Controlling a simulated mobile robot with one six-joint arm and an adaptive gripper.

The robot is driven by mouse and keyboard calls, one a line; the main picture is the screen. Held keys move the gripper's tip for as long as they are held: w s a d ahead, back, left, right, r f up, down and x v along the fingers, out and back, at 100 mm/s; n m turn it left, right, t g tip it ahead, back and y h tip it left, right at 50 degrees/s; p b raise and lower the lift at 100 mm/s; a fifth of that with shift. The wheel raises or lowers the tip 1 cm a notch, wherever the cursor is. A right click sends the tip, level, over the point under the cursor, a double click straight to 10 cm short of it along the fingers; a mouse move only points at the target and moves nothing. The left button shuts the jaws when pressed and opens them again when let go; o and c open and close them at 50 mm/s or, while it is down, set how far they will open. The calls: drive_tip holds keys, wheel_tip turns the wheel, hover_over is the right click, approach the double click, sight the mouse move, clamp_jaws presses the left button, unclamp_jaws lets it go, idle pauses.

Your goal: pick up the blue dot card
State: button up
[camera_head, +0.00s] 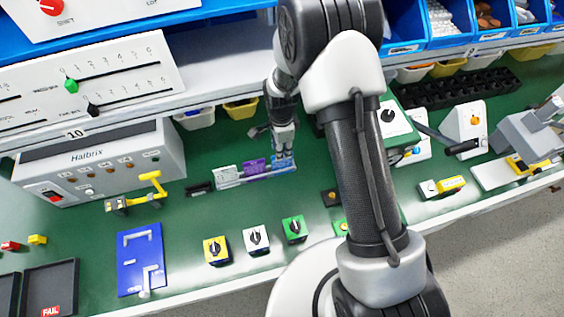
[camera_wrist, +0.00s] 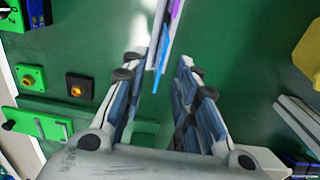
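The blue dot card (camera_head: 283,167) stands at the right end of a pale card rack (camera_head: 232,183), beside a purple card (camera_head: 254,166) and a whitish card (camera_head: 225,173). No dot can be made out on it. My gripper (camera_head: 284,156) is directly over the blue card and hides part of it. In the wrist view my gripper (camera_wrist: 156,70) is open, one finger on each side of the blue card's thin edge (camera_wrist: 162,58). Gaps show between the card and both fingers. The purple card (camera_wrist: 177,8) is farther up that view.
A dark marker-like object (camera_head: 198,188) lies left of the rack. The grey Halbrix box (camera_head: 100,165) stands farther left. Yellow, white and green rotary switches (camera_head: 256,239) sit toward the front edge. Green table surface around the rack is mostly clear.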

sight(282, 162)
wheel_tip(282, 162, down, 8)
drive_tip(key=shift+w+d+f+b, duration=0.1)
drive_tip(key=shift+f+b, duration=0.05)
drive_tip(key=shift+b, duration=0.6)
drive_tip(key=shift+c, duration=0.5)
clamp_jaws()
